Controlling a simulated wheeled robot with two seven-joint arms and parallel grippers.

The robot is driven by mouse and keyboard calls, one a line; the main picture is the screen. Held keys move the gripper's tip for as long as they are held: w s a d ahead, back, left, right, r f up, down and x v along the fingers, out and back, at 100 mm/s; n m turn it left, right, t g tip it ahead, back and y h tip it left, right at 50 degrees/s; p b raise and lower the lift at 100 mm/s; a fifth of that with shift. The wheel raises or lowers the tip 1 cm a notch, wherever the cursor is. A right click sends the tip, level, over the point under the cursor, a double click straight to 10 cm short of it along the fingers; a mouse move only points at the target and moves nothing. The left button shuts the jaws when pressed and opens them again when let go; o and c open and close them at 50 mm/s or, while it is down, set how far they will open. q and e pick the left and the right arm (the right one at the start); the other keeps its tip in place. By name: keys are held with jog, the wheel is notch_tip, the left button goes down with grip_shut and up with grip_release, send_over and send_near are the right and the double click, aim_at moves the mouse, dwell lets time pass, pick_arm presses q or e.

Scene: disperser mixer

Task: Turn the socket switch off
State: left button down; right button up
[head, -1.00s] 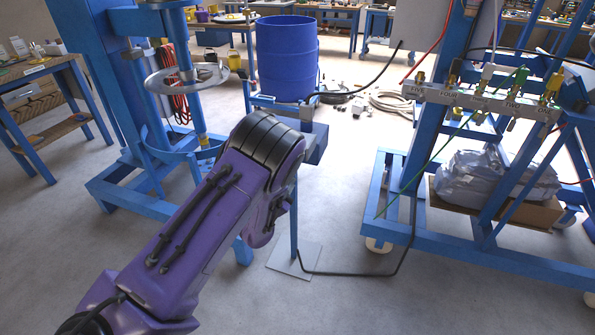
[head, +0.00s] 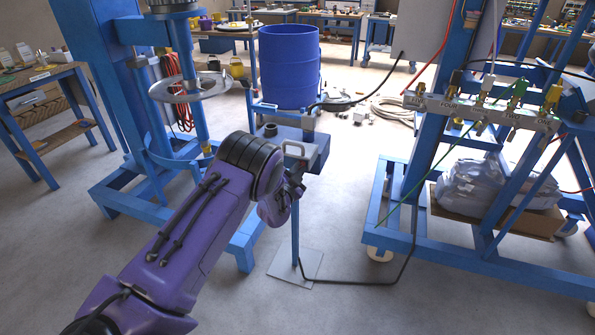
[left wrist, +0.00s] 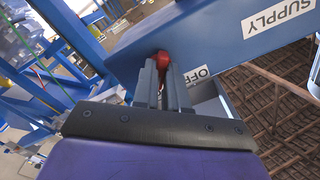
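The socket box (head: 310,150) is a blue box on a thin post in the middle of the head view. The two fingers are close together with a narrow gap. I cannot tell whether they clasp the knob. An OFF label (left wrist: 199,74) is right of the fingers and a SUPPLY label (left wrist: 277,17) is at the upper right.
A blue mixer frame (head: 127,190) with a ring stands left of my arm. A blue drum (head: 288,68) is behind the box. A blue rack (head: 440,245) with valves stands at right. A black cable (head: 370,281) runs on the floor. Open floor lies in front.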

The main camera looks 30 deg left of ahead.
pick_arm(q)
jog(key=shift+n, duration=0.3)
jog(key=shift+n+b, duration=1.9)
jog(key=shift+n, duration=5.7)
jog(key=c, duration=1.2)
grip_release()
jog(key=shift+o, duration=0.2)
jog(key=shift+s, duration=0.1)
